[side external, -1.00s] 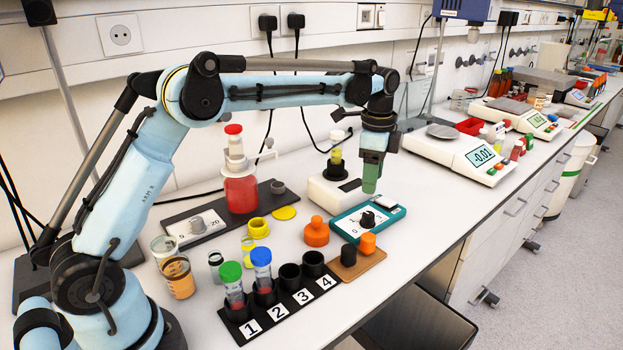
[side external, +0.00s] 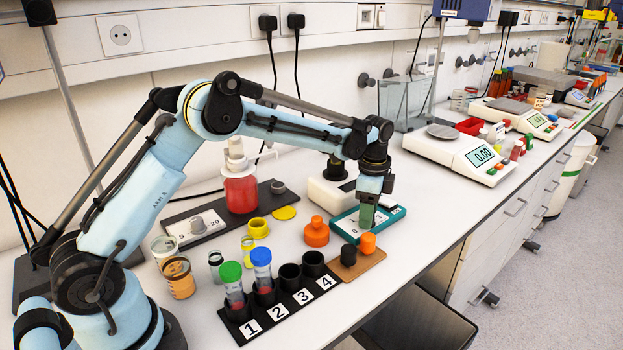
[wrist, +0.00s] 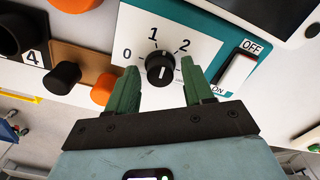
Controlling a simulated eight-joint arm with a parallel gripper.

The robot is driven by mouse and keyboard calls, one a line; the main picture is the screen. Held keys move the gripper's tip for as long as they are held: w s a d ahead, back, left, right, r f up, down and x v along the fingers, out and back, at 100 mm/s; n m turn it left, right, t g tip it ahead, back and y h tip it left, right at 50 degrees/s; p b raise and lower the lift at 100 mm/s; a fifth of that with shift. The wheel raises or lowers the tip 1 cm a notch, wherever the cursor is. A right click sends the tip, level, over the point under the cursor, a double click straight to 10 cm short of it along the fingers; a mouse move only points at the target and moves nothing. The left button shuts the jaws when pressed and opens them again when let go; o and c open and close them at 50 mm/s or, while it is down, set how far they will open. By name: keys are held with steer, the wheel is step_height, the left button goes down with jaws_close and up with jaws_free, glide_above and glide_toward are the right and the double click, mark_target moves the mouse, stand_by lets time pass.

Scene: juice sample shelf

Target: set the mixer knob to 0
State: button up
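The mixer knob (wrist: 160,68) is black with a white mark and sits on a white panel with the numbers 0, 1 and 2 around it. Its white mark appears upright in the wrist view; I cannot tell surely which number it points to. The panel belongs to a teal-framed mixer unit (side external: 398,213) on the bench. My gripper (wrist: 160,80) is open, with one green finger on each side of the knob and gaps visible between. In the side view my gripper (side external: 366,222) is down at the panel and hides the knob.
An ON/OFF rocker switch (wrist: 237,72) lies right of the knob. A wooden board (side external: 366,264) with a black and an orange cap stands close in front. A numbered tube rack (side external: 325,283) and an orange stopper (side external: 317,232) are to the left.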

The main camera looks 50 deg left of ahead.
steer(key=c, duration=0.9)
steer(key=shift+o, duration=0.2)
steer(key=shift+n, duration=0.4)
steer(key=n, duration=0.3)
steer(key=shift+n, duration=0.3)
steer(key=n, duration=0.4)
steer(key=shift+n, duration=0.3)
steer(key=n, duration=0.4)
steer(key=shift+n, duration=2)
